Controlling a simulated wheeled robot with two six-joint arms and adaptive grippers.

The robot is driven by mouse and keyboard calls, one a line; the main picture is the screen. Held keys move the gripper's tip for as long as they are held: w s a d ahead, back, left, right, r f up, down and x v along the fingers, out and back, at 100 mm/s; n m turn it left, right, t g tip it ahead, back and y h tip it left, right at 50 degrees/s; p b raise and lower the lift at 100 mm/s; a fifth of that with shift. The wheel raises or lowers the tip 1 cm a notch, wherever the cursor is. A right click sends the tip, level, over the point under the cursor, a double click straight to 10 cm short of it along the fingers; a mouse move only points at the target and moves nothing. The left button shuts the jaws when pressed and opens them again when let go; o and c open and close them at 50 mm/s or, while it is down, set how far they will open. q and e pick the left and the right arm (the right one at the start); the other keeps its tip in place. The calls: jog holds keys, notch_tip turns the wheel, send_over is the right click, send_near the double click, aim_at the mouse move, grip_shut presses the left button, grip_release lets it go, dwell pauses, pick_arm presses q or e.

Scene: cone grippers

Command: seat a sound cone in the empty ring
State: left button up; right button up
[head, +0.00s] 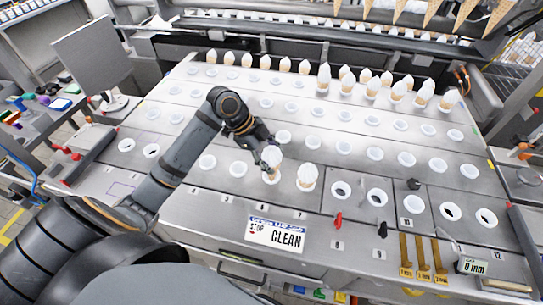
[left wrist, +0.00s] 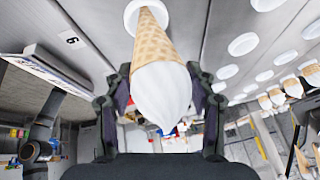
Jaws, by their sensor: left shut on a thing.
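My left gripper (head: 266,158) is shut on a waffle cone with white cream (head: 273,156) at a front-row ring. In the left wrist view the cone (left wrist: 162,85) sits between the two fingers (left wrist: 160,95), its cream towards the camera. Its narrow end is at a white ring (left wrist: 132,18); how deep it sits in the ring I cannot tell. A second cone with white cream (head: 307,174) stands in the ring just to the right. Front-row rings with dark openings show further right (head: 340,190). My right gripper is not in view.
Several cones (head: 323,78) stand in the back rows. White rings (head: 343,147) fill the middle rows. A "CLEAN" sign (head: 275,236) lies on the front edge. Orange-brown gauge strips (head: 422,258) and a "0 mm" card (head: 474,266) lie at front right. A grey panel (head: 92,50) stands at back left.

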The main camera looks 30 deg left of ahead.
pick_arm(q)
jog(key=shift+f+b, duration=1.05)
jog(key=shift+f, duration=1.2)
jog(key=o, duration=0.9)
jog(key=shift+v, duration=6)
